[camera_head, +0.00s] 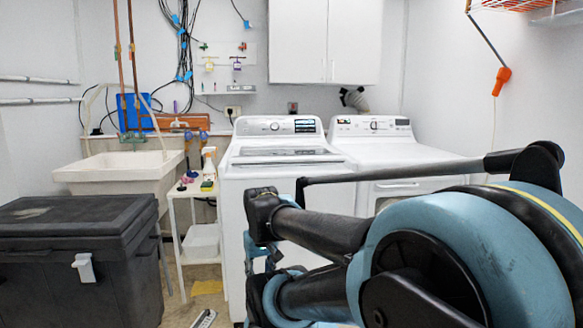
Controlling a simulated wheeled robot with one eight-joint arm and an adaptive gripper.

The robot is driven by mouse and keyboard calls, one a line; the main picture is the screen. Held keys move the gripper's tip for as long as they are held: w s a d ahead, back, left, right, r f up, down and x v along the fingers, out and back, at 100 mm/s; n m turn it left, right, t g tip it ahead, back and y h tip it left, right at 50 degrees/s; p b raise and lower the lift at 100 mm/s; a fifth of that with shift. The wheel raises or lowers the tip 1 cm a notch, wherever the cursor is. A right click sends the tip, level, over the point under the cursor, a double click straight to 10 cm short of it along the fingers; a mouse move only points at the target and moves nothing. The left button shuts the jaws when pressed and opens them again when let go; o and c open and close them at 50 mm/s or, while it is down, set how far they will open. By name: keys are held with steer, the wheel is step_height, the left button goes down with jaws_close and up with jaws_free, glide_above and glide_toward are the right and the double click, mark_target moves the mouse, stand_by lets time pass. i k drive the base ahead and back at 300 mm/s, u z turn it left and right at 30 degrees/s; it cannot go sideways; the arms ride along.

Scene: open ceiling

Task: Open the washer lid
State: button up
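The washer (262,225) is the white top-loading machine in the middle, the left one of two. Its lid (285,157) lies flat on top, below the raised control panel (277,127), and looks shut. My arm fills the lower right, in front of the washer's right side. The arm's black and blue far end is in front of the washer's front face, below the height of the lid and apart from it in the picture. I cannot make out my gripper's fingers there, nor whether they are open or shut. The washer's lower right front is hidden behind my arm.
A second white machine (385,150) stands right of the washer. A white cart (201,243) with bottles and a utility sink (119,166) stand to the left. A large dark chest (75,265) fills the lower left. White cabinets (323,40) hang above the washer.

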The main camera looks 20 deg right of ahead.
mark_target(284, 152)
steer(key=k, duration=0.85)
steer(key=z, duration=0.45)
steer(key=i, duration=1)
